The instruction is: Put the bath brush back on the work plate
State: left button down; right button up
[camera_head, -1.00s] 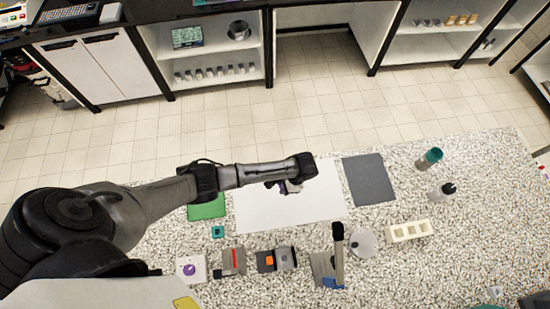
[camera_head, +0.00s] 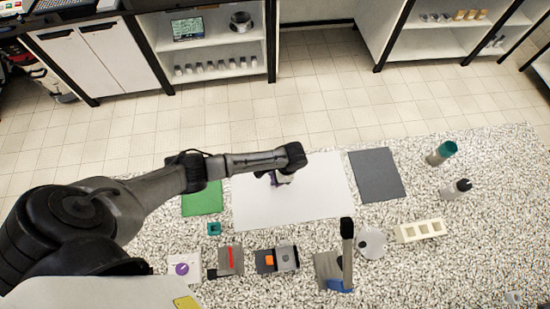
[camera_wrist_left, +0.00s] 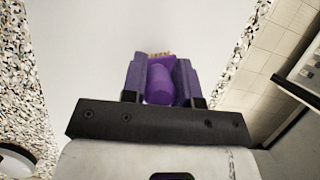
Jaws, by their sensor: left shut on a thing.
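The bath brush is purple with tan bristles. In the left wrist view the brush (camera_wrist_left: 160,84) sits between the fingers of my left gripper (camera_wrist_left: 161,90), which is shut on it, with the bristles at the far end. In the head view my left gripper (camera_head: 281,178) and the brush (camera_head: 274,183) are over the white work plate (camera_head: 310,205), left of its middle. The arm hides part of the plate's back edge. I cannot tell whether the brush touches the plate. My right gripper is not in view.
A green pad (camera_head: 202,199) lies left of the plate and a dark grey pad (camera_head: 377,175) lies right. Several small devices line the front, including a tall black-handled one (camera_head: 347,240). Two bottles, one teal-capped (camera_head: 441,153), stand at the right. The plate's right half is clear.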

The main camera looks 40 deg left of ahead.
pick_arm(q)
jog(key=shift+f, duration=0.2)
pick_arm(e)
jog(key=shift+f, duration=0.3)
pick_arm(q)
jog(key=shift+f, duration=0.1)
jog(key=shift+f, duration=0.15)
jog(key=c, duration=0.9)
grip_release()
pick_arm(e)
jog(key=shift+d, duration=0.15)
